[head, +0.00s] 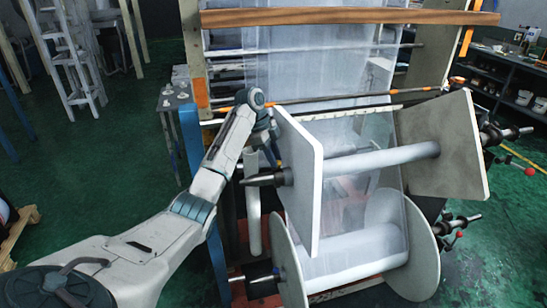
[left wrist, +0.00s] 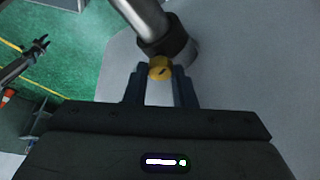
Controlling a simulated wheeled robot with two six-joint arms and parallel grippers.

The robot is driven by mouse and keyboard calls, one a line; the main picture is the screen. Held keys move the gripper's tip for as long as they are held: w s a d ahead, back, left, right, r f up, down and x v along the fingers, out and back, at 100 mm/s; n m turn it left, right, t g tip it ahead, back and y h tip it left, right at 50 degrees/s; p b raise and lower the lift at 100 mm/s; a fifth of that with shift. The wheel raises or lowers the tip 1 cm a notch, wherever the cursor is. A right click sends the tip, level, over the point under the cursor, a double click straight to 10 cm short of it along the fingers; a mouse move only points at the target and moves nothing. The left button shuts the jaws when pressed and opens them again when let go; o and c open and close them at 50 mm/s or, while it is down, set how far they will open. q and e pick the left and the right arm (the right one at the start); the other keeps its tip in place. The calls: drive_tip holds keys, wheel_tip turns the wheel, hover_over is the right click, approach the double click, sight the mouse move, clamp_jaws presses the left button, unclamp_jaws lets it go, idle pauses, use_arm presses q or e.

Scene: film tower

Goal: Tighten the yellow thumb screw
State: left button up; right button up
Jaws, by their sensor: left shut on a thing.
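The yellow thumb screw (left wrist: 159,69) shows in the left wrist view, on a dark collar (left wrist: 176,48) around a grey metal shaft (left wrist: 139,14). My left gripper (left wrist: 160,76) is shut on it, one dark finger on each side. In the head view, my left arm reaches in from the left and bends down beside the upright pale plate (head: 301,190). The shaft end (head: 262,180) sticks out left of that plate. I cannot make out the yellow screw in the head view. My right gripper does not show.
A white roll (head: 375,162) runs between the pale plate and a tilted grey plate (head: 445,150). A larger film roll (head: 350,250) with round end discs lies below. A blue post (head: 192,140) stands close to my left arm. Green floor is open at left.

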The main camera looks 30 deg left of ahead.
use_arm(q)
drive_tip(key=shift+f, duration=0.15)
drive_tip(key=o, duration=0.9)
drive_tip(key=shift+d, duration=0.1)
drive_tip(key=shift+o, duration=0.5)
drive_tip(key=shift+w, duration=0.1)
